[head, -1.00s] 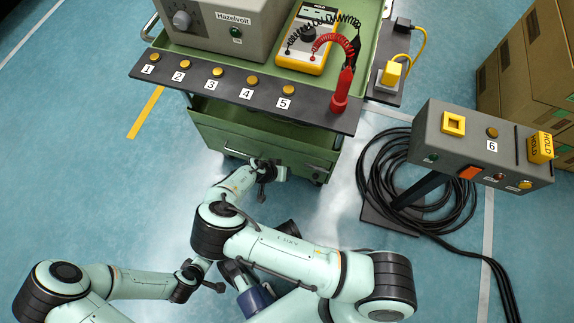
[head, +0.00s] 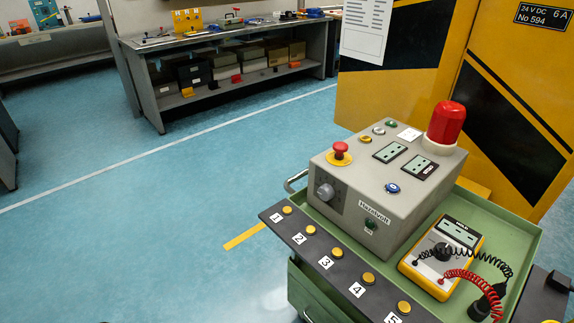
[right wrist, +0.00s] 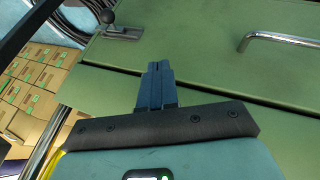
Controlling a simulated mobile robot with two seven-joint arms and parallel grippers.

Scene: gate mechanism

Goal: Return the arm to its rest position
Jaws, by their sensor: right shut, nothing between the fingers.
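My right gripper (right wrist: 156,82) shows in the right wrist view, its two dark blue fingers together and empty. It points at the green metal drawer fronts (right wrist: 200,60) of the cart; I cannot tell the distance. In the head view neither arm nor gripper is in the picture, so my left gripper is hidden. The cart (head: 525,245) carries a grey Hazelvolt box (head: 345,200) with a red mushroom button (head: 339,153) and a red beacon (head: 445,124). A yellow meter (head: 440,258) lies beside it.
A dark strip with numbered yellow buttons (head: 328,262) edges the cart. Yellow-black panels (head: 400,105) stand behind it, a workbench (head: 235,75) at the back. Blue floor (head: 130,230) at left is open. A chrome handle (right wrist: 282,38) and cardboard boxes (right wrist: 40,75) show in the wrist view.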

